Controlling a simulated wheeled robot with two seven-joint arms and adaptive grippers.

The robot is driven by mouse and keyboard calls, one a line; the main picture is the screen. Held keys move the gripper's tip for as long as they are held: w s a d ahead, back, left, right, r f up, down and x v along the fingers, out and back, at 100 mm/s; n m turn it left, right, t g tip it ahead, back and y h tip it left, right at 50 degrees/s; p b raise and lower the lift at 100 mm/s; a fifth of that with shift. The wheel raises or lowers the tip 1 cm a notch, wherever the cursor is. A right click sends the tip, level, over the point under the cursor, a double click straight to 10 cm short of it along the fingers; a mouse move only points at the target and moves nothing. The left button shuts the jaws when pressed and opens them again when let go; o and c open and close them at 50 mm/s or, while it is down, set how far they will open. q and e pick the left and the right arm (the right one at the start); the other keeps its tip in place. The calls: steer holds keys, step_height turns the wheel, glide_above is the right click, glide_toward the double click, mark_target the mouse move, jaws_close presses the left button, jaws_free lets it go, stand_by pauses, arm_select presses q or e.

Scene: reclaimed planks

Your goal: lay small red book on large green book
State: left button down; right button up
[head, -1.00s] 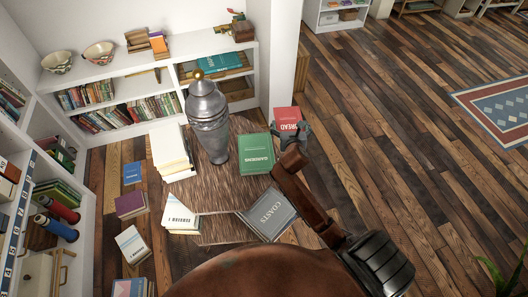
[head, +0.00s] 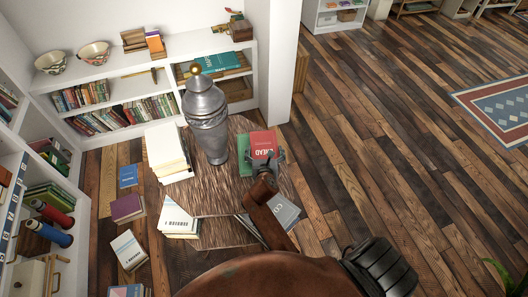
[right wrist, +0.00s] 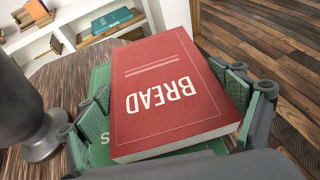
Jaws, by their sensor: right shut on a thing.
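The small red book (head: 263,143), titled BREAD, is in my right gripper (head: 265,160). In the right wrist view the red book (right wrist: 172,85) lies between the two fingers of the right gripper (right wrist: 175,120), which are shut on its sides. The large green book (head: 243,155) lies on the round wooden table, mostly hidden under the red book. Its green cover (right wrist: 101,78) also shows below the red book in the right wrist view. I cannot tell whether the two books touch. My left gripper is not in view.
A grey metal urn (head: 207,120) stands close left of the books on the table (head: 215,195). A grey book (head: 284,212) lies at the table's front right, partly behind my arm. Book stacks (head: 168,153) stand left of the urn.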

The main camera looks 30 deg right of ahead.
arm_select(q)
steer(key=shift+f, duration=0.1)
arm_select(e)
steer(key=shift+f, duration=0.25)
steer(key=shift+f, duration=0.15)
steer(key=o, duration=1.2)
steer(key=shift+o, duration=0.2)
